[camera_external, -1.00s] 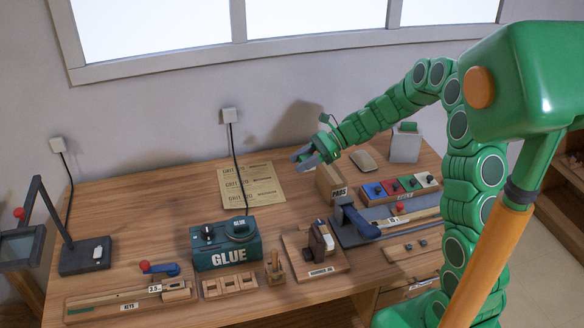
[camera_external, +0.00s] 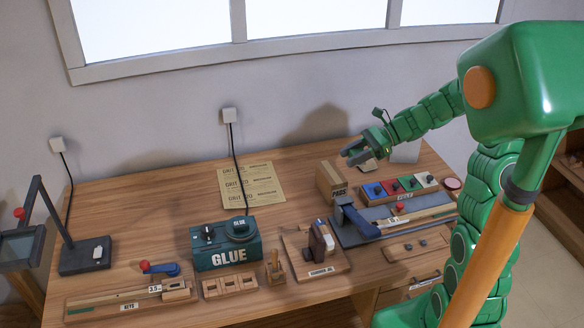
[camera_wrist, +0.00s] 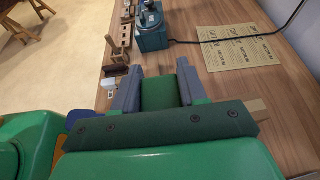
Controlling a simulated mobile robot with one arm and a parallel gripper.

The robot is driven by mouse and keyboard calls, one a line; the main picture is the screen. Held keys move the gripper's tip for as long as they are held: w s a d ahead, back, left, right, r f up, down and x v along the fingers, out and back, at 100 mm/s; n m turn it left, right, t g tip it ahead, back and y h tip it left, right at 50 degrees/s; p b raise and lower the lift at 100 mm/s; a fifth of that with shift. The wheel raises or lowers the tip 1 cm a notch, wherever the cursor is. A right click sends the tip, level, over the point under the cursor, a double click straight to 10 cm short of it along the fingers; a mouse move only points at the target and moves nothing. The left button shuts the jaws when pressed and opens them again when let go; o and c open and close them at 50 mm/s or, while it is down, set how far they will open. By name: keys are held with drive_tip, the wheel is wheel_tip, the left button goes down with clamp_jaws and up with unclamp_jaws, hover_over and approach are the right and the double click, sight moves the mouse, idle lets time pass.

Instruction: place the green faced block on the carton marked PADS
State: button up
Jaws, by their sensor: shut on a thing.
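My gripper (camera_external: 355,154) is above the back right of the table, a little above and to the right of the carton marked PADS (camera_external: 327,182). The carton is a tan box standing on the table, with open air between it and my gripper. In the wrist view, the two grey fingers of my gripper (camera_wrist: 157,84) are shut on the green faced block (camera_wrist: 159,94), whose green face shows between them. In the external view I cannot make out the block, which the fingers hide.
A tray of coloured blocks (camera_external: 377,190) is just right of the carton. A blue-handled tool (camera_external: 356,220) stands in front. A pale box (camera_external: 405,153) is behind my arm. The glue box (camera_external: 226,253) and a printed sheet (camera_external: 263,186) are to the left, with bare table between.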

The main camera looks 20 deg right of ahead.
drive_tip(key=w+a+f, duration=0.1)
drive_tip(key=w+f, duration=0.2)
drive_tip(key=w, duration=0.4)
hover_over(327, 173)
drive_tip(key=f, duration=0.5)
drive_tip(key=shift+s+f, duration=0.25)
drive_tip(key=shift+f, duration=0.15)
drive_tip(key=shift+w+f, duration=0.2)
drive_tip(key=shift+f, duration=1.65)
drive_tip(key=shift+f, duration=0.1)
drive_tip(key=o, duration=1)
